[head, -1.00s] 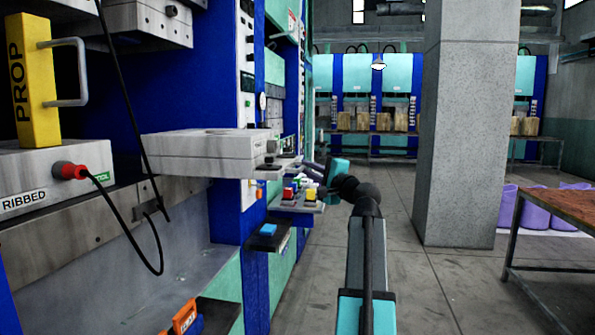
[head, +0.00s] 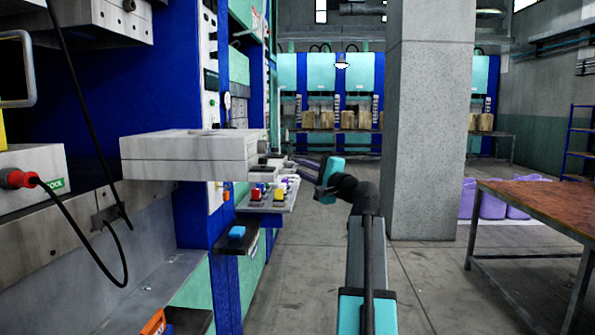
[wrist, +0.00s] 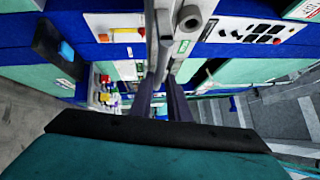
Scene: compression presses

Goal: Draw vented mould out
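The mould (head: 180,152) is a thick pale grey block of two stacked plates. It juts out level in front of the blue press frame in the head view, with no readable name on the side I see; I take it for the vented mould. My gripper (head: 305,164) reaches to its right end, where small dark fittings show. In the wrist view my two dark fingers (wrist: 163,92) close on a pale grey bar, the mould's handle (wrist: 153,40). A green label shows beside it. The exact contact is small and partly hidden.
Another mould (head: 30,195) with a red plug and black cable sits in the press at left. A button panel (head: 268,197) and a small shelf (head: 236,240) stand close below the held mould. A brown table (head: 535,210) and grey pillar (head: 435,120) are at right; floor between is clear.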

